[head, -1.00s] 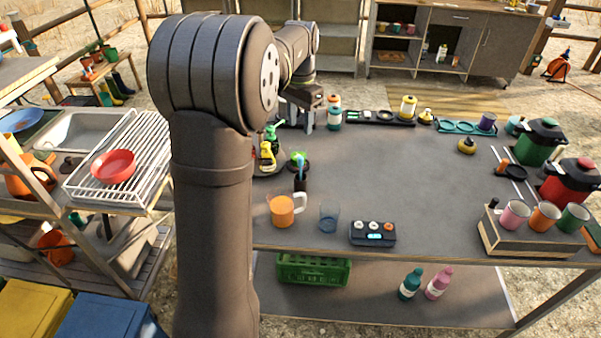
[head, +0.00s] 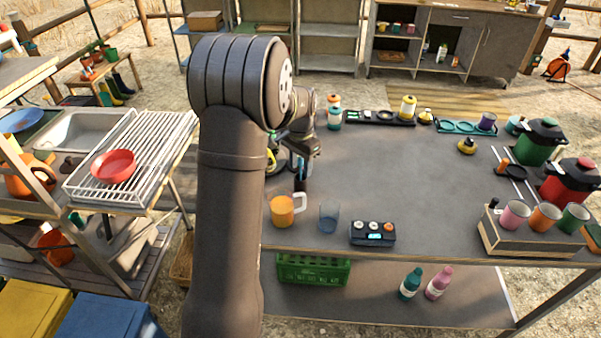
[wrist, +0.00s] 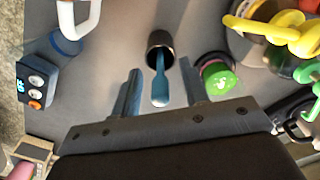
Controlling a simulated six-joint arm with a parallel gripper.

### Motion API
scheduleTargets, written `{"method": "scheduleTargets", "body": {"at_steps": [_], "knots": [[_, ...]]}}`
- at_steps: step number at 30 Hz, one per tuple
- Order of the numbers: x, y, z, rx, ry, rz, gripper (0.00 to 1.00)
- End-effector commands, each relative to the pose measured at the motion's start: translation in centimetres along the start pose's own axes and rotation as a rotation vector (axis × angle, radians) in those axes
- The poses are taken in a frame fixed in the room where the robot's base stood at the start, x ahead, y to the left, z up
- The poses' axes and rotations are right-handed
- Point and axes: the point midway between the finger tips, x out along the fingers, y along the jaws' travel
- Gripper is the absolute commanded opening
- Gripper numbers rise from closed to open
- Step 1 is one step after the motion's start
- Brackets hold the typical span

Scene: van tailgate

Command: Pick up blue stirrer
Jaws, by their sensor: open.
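The blue stirrer (wrist: 160,88) stands in a small dark cup (wrist: 160,46), its blue paddle end leaning out toward my gripper. In the head view the dark cup (head: 301,185) is on the grey table, and the stirrer is largely hidden by my gripper. My gripper (wrist: 158,84) is open and empty in the wrist view, with the paddle between its two blue-grey fingers and a gap on both sides. In the head view my gripper (head: 301,155) is just above the cup.
An orange mug (head: 283,211), a blue glass (head: 328,219) and a button box (head: 372,232) stand near the table's front edge. The table's middle is clear.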

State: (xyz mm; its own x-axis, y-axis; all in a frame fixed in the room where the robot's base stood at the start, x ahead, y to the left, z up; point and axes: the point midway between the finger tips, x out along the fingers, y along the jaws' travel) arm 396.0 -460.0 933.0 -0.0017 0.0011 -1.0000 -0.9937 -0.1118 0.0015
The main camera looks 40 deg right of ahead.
Motion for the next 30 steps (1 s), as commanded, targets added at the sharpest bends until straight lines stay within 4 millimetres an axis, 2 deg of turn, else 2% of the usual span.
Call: {"method": "scheduleTargets", "body": {"at_steps": [3, 9, 11, 15, 16, 25, 30], "knots": [[0.7, 0.0, 0.0, 0.000, 0.001, -0.001, 0.41], [0.8, 0.0, 0.0, 0.000, 0.002, -0.001, 0.41], [0.8, 0.0, 0.0, 0.000, 0.002, -0.001, 0.31], [0.8, 0.0, 0.0, 0.000, 0.002, -0.001, 0.03], [0.8, 0.0, 0.0, 0.000, 0.002, -0.001, 0.00], [0.6, 0.0, 0.0, 0.000, 0.002, -0.001, 0.00], [-1.6, -0.1, -0.1, 0.000, 0.005, -0.003, 0.00]]}}
